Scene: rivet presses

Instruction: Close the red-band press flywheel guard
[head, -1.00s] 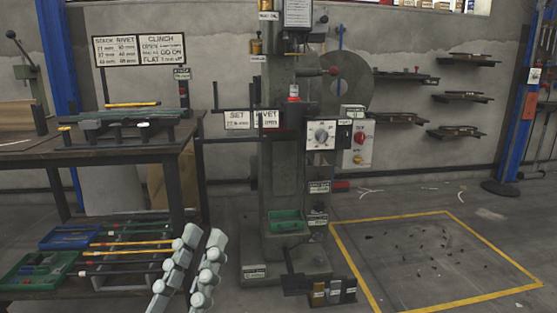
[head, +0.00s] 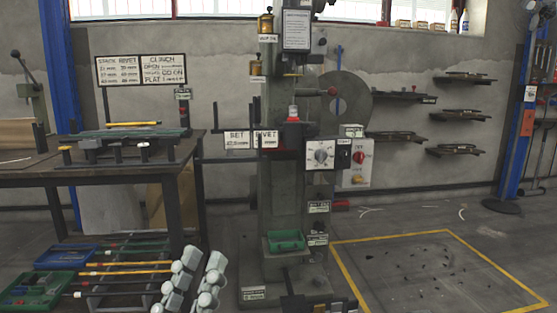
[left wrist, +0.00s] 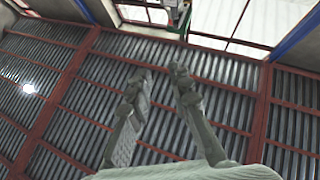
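A tall grey-green rivet press (head: 285,190) stands in the middle of the head view, with a small red part (head: 291,115) and red at the height of its signs. A large grey disc, seemingly the flywheel or its guard (head: 352,95), is behind the press to the right, partly hidden. I cannot tell how the guard stands. My left gripper (head: 204,256) is low, left of the press base, fingers apart and empty. In the left wrist view its spread fingers (left wrist: 158,80) point at the ceiling. My right gripper is not visible.
A dark workbench (head: 90,170) stands at the left, with trays (head: 65,258) and rods below it. A control box with a dial (head: 321,154) is on the press's right side. Wall shelves (head: 455,115) hang at the right. The yellow-outlined floor area (head: 425,236) holds only small scraps.

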